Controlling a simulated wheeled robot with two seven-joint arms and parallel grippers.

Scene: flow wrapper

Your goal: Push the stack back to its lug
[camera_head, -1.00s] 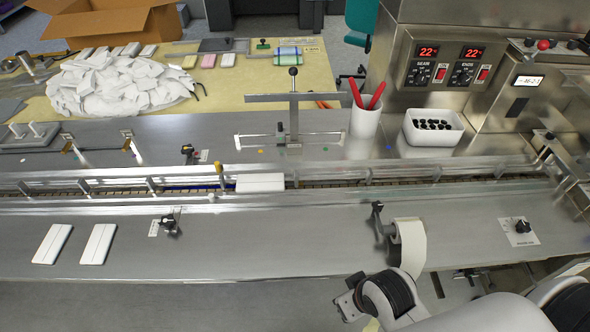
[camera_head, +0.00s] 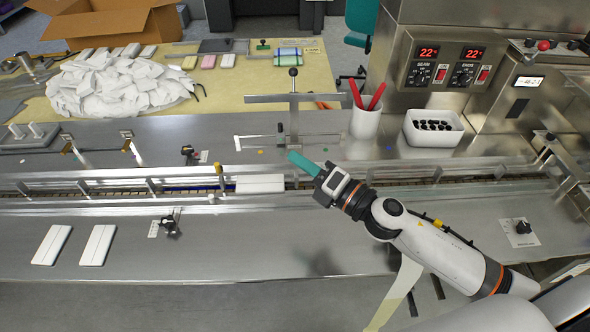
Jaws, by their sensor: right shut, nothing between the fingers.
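A white stack (camera_head: 260,184) lies in the conveyor channel, seen from above and partly edged by the rails. A yellow upright piece (camera_head: 219,169) stands at the channel just left of the stack; I cannot tell whether it is the lug. My right gripper (camera_head: 294,157) has teal fingers, shut with nothing between them. It reaches in from the right, its fingers pointing up and left above the far rail, to the right of the stack and apart from it in the picture. Its height over the channel is hard to tell. My left gripper is not in view.
A metal stand with a black knob (camera_head: 293,73) and crossbars rises just behind the fingers. A white cup with red handles (camera_head: 365,121) and a white bin (camera_head: 433,130) stand behind the channel. Two white bars (camera_head: 97,245) lie at the front left. The front deck's middle is mostly clear.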

